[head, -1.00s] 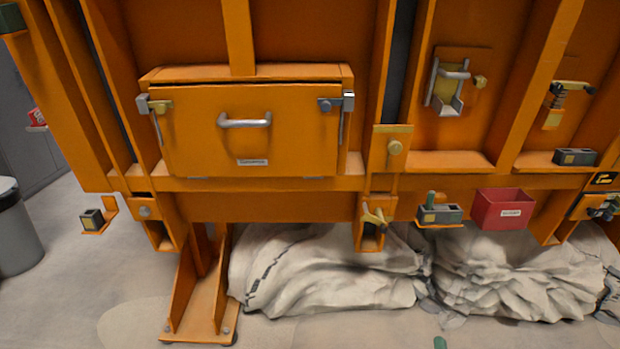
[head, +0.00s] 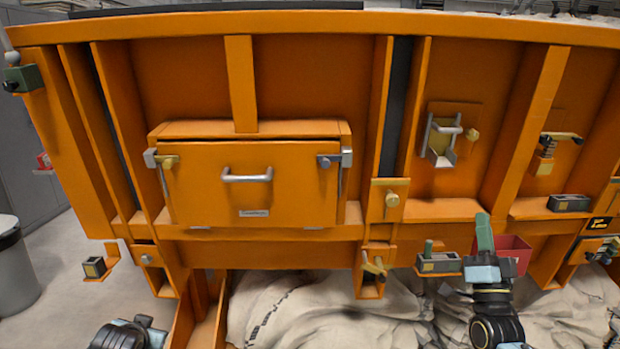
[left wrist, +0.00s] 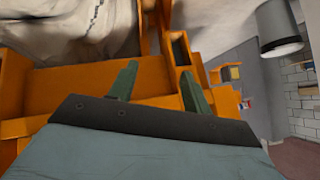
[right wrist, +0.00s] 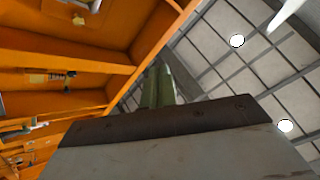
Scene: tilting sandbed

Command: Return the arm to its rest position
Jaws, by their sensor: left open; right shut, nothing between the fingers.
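My right gripper (head: 484,232) stands upright at the lower right of the head view, in front of the orange sandbed wall (head: 270,60). Its green fingers are together and empty, and they overlap the red bin (head: 515,248) in the picture. In the right wrist view the shut fingers (right wrist: 158,85) point up past the orange wall towards the ceiling. Part of my left arm (head: 128,335) shows at the bottom left of the head view; its fingertips are not visible there. In the left wrist view my left gripper (left wrist: 158,76) is open and empty, with orange beams beyond it.
The orange panel with a handle (head: 247,175) is closed. Small holders (head: 438,262) stick out below the ledge. Pale sacks (head: 300,315) lie underneath. A grey bin (head: 15,270) stands on the floor at far left.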

